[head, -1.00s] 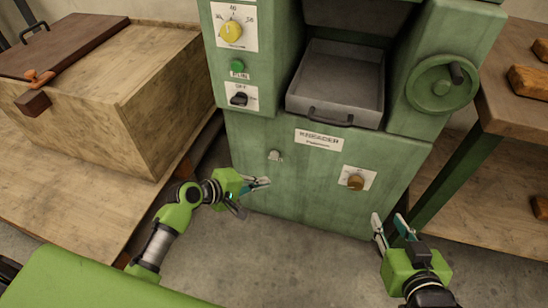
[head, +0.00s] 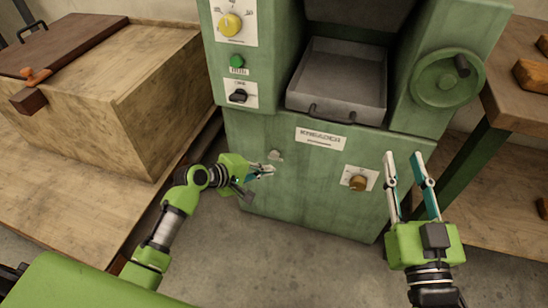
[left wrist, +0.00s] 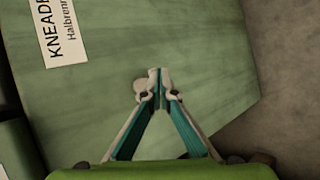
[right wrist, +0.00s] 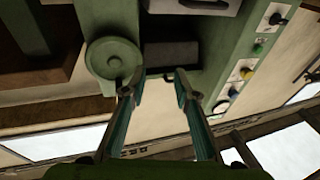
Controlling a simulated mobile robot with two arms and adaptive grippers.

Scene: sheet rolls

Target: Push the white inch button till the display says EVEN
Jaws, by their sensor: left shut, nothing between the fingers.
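The green kneader machine (head: 305,180) stands ahead, with a small white button (head: 275,155) low on its front panel. My left gripper (head: 270,170) is shut and empty, its tips just below the button in the head view. In the left wrist view the pale button (left wrist: 139,87) shows close beside the shut fingertips (left wrist: 155,74); I cannot tell whether they touch. My right gripper (head: 404,156) is open and empty, right of the brown knob. The right wrist view also shows its open fingers (right wrist: 155,83). I see no display reading EVEN.
A brown knob (head: 358,183) sits right of the button. Above are a metal tray (head: 338,85), a green handwheel (head: 447,80), a yellow dial (head: 230,25), a green button (head: 237,61) and a black switch (head: 238,96). A wooden box (head: 150,100) stands left.

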